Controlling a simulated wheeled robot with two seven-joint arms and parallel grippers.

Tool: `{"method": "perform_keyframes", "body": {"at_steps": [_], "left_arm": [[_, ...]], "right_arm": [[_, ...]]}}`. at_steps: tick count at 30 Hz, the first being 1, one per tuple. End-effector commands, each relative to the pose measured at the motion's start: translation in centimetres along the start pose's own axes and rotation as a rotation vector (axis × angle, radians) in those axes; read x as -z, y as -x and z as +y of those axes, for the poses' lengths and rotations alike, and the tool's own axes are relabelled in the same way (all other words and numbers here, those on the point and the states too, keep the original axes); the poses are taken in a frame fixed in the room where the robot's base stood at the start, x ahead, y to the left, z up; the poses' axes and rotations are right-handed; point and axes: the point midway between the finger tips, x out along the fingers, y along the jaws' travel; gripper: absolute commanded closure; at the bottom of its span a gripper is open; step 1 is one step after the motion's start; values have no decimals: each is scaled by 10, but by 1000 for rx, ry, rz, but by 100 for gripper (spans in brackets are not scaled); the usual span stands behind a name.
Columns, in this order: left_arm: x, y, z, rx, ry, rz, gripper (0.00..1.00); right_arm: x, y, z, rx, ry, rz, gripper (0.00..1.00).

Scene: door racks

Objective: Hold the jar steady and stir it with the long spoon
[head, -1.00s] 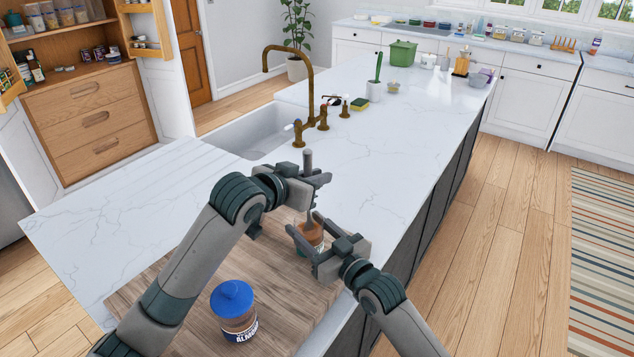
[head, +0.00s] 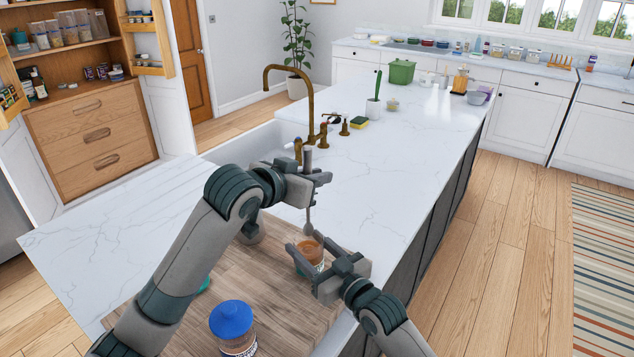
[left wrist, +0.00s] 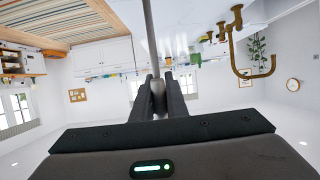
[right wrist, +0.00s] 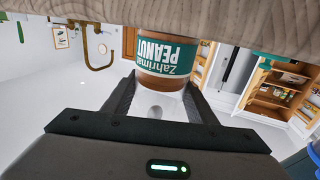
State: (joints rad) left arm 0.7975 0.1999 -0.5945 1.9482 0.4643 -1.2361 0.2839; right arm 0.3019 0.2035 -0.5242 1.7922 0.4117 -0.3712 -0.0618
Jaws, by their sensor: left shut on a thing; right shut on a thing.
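My left gripper (head: 315,184) is shut on the upper handle of the long grey spoon (head: 307,158), which hangs upright with its bowl at the jar's mouth. The spoon's handle also runs between the fingers in the left wrist view (left wrist: 157,88). The jar (head: 312,256) holds brown contents and stands on the wooden board (head: 270,290). My right gripper (head: 308,251) is shut around its sides. I cannot tell whether the bowl is inside the rim.
A jar with a blue lid (head: 231,320) stands on the board's near part. A small teal thing (head: 205,284) is mostly hidden behind my left arm. The brass tap (head: 310,100) and sink lie behind the board. The countertop (head: 390,170) to the right is mostly clear.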

Motion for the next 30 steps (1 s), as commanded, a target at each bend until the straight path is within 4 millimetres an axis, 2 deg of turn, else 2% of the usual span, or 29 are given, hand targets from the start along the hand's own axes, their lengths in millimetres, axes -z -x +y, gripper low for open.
{"method": "perform_keyframes", "body": {"at_steps": [13,30], "left_arm": [[20,7,0,0,0,1,100],[22,8,0,0,0,0,100]], "right_arm": [[0,0,0,0,0,-1,78],[-1,0,0,0,0,-1,78]]}}
